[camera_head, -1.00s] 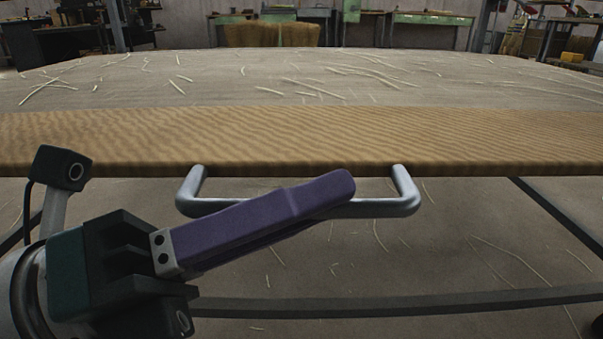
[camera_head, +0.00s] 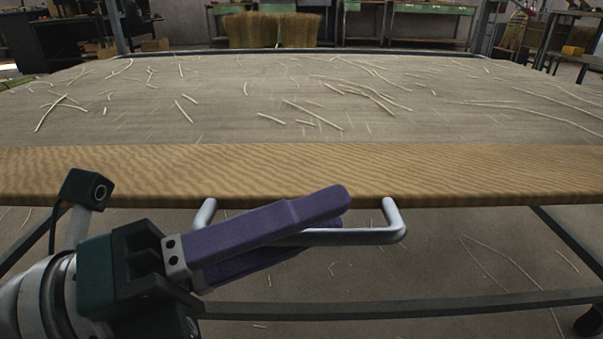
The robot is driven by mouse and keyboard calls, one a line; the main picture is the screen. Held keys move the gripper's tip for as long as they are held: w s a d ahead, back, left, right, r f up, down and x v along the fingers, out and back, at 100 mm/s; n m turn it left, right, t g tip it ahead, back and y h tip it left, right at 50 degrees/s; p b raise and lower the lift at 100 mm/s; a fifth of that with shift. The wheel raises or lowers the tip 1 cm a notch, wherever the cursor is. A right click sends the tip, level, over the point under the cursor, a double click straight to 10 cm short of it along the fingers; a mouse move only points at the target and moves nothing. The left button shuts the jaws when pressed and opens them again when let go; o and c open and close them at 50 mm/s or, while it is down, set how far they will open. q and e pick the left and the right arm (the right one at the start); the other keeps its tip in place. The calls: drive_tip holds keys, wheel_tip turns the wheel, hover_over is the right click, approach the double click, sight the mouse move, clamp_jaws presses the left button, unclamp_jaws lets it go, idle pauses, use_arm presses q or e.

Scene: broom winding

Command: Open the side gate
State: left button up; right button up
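The side gate (camera_head: 430,178) is a long tan, wood-grained panel across the near side of a broad straw-strewn surface. A grey metal U-shaped handle (camera_head: 392,222) juts from its near edge. My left gripper (camera_head: 345,210) has purple fingers reaching in from the lower left. The upper finger crosses in front of the handle's left and middle parts and hides some of the bar. The second finger shows below and behind, with the bar running between the two. I cannot tell whether they clamp it. My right gripper is not in view.
Pale straw strands lie over the grey surface (camera_head: 220,85) behind the gate. A dark frame bar (camera_head: 400,307) crosses low in front, with a slanting leg at right. A bristle bundle (camera_head: 275,30) and green benches (camera_head: 430,9) stand at the back.

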use_arm(q)
drive_tip(key=shift+o, duration=0.9)
drive_tip(key=shift+a, duration=0.15)
drive_tip(key=p+v, duration=0.1)
drive_tip(key=v, duration=0.8)
drive_tip(key=shift+s+a, duration=0.25)
drive_tip(key=shift+a, duration=0.05)
drive_tip(key=shift+f, duration=0.15)
